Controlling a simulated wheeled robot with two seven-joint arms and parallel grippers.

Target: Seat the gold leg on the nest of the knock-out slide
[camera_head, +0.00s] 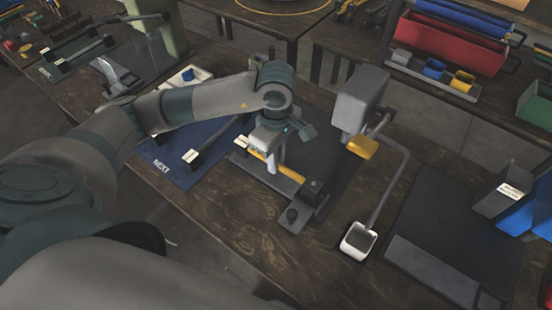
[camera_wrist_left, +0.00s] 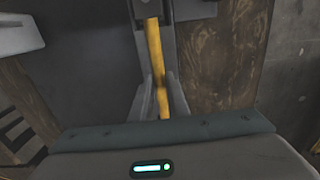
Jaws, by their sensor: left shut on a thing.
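My left gripper (camera_head: 272,165) is shut on the gold leg (camera_head: 288,171), a thin straight yellow bar. The leg lies lengthwise above the grey knock-out slide (camera_head: 256,178), its right end near a dark block (camera_head: 314,190) at the slide's end. In the left wrist view the gold leg (camera_wrist_left: 154,62) runs up from between the two fingers (camera_wrist_left: 162,95), over the grey slide (camera_wrist_left: 172,62). I cannot tell whether the leg touches the slide; the gripper hides part of the leg and the nest. My right gripper is not in view.
The press head (camera_head: 358,98) with a yellow block (camera_head: 361,147) stands just right of the slide, its lever ending in a white-rimmed handle (camera_head: 357,241). A blue mat (camera_head: 180,173) marked NEXT, holding a dark part (camera_head: 207,145), lies to the left. Bare wood is in front.

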